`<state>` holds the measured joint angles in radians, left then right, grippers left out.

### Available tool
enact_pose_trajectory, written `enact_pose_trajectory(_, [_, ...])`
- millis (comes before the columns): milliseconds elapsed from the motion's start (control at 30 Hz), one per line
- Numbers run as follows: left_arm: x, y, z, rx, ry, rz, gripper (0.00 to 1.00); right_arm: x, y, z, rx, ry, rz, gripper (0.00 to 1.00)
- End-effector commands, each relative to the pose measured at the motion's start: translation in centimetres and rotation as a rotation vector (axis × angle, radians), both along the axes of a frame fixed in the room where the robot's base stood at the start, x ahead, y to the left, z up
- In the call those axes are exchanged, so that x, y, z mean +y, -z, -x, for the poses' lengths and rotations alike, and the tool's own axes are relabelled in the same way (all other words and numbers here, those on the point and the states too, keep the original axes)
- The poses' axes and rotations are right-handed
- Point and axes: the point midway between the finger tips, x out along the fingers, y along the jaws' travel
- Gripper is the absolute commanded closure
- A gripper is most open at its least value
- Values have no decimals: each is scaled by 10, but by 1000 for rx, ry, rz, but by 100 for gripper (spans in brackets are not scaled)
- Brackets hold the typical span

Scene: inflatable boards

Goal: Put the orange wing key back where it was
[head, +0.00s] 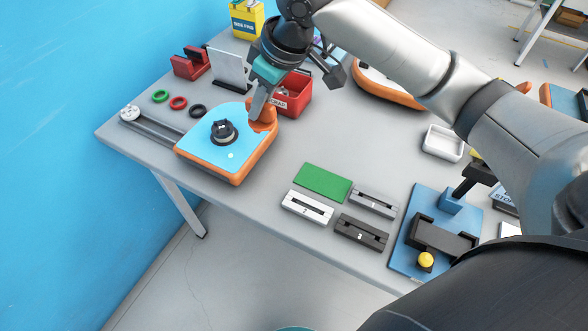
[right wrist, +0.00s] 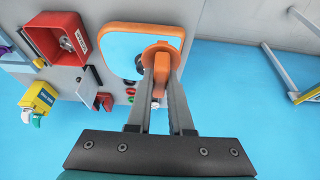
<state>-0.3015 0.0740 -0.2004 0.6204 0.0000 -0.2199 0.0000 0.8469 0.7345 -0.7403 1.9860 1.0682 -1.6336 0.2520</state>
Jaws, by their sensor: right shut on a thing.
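The orange wing key (right wrist: 162,62) has a round flange and an upright wing. My right gripper (right wrist: 162,78) is shut on the wing, with one finger on each side. In the head view the orange wing key (head: 263,116) is at the far right corner of a blue-topped board with an orange rim (head: 208,172), under my right gripper (head: 257,110). I cannot tell whether its flange touches the board. A black round valve (head: 223,131) sits near the middle of the board; in the right wrist view the key and fingers partly cover it. My left gripper is not in view.
A red bin (head: 298,97) stands just behind the board. Green (head: 160,96), red and black rings lie to the left, near a red holder (head: 191,64). A green mat (head: 322,183), several slotted blocks and a blue fixture (head: 402,250) are to the right. Bare table separates them.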

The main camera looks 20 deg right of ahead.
Motion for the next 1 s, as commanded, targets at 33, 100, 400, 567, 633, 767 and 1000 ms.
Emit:
enact_pose_trajectory(33, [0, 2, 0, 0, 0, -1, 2, 0, 10, 1, 4, -6, -1, 100])
enact_pose_trajectory(100, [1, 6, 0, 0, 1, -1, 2, 0, 25, 1, 6, -7, 0, 100])
enact_pose_trajectory(400, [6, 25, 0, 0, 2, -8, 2, 0, 108, 1, 6, -3, 2, 100])
enact_pose_trajectory(567, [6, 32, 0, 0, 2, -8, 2, 0, 140, 1, 3, -5, 1, 100])
enact_pose_trajectory(633, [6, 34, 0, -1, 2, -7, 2, 0, 149, 1, 3, -4, 1, 100])
enact_pose_trajectory(767, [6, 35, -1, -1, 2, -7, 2, 0, 156, 0, 0, -4, 1, 100])
enact_pose_trajectory(1000, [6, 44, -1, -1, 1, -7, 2, 0, 187, 1, 3, -5, 1, 100])
